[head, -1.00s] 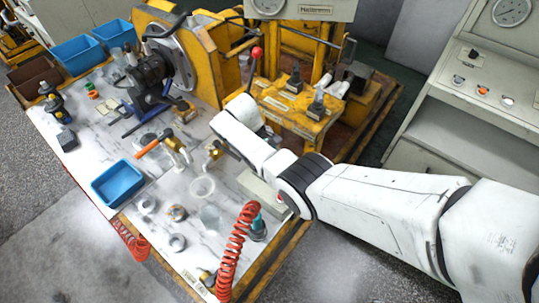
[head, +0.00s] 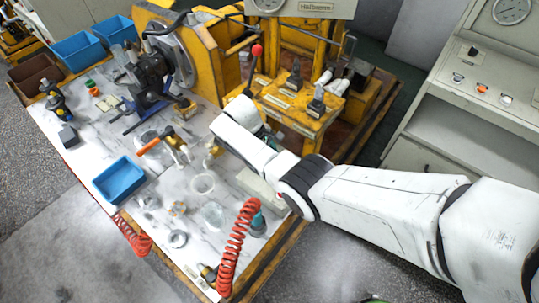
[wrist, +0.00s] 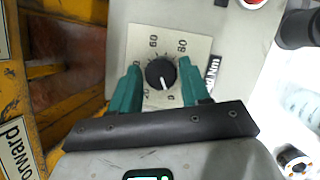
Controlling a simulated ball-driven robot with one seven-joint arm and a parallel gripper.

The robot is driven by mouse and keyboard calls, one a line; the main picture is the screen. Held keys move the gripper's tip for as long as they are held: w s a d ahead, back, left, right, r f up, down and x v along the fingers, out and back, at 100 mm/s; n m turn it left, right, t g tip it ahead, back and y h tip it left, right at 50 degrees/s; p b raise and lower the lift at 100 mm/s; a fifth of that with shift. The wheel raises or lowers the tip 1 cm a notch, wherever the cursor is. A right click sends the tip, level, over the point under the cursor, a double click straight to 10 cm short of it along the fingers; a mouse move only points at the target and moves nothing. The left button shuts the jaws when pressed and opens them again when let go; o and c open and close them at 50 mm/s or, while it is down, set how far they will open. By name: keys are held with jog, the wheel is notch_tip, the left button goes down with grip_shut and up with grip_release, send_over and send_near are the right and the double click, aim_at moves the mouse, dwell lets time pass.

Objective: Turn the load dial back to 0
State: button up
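The load dial's black knob (wrist: 160,74) sits on a square pale scale plate (wrist: 186,39) in the wrist view. The numbers 60 and 80 show on the far side of the scale. The knob's white pointer points down and slightly right, towards a 0-like mark near the lower edge. My gripper (wrist: 158,66) is open, with one green finger on each side of the knob. Gaps show between the fingers and the knob. The fingers partly cover the near side of the scale. In the head view my arm hides the gripper, and I cannot make out the dial.
A red button (wrist: 252,3) is beyond the dial, and yellow framework (wrist: 60,70) is to its left. In the head view, a blue bin (head: 119,180), glass jars and a coiled red hose (head: 236,247) are on the marble-topped bench (head: 80,150). A red-knobbed lever (head: 257,50) stands beyond my arm.

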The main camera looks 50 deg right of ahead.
jog(key=o, duration=0.3)
jog(key=v, duration=1)
jog(key=shift+w+r, duration=0.15)
jog(key=shift+r, duration=0.2)
jog(key=shift+a, duration=0.1)
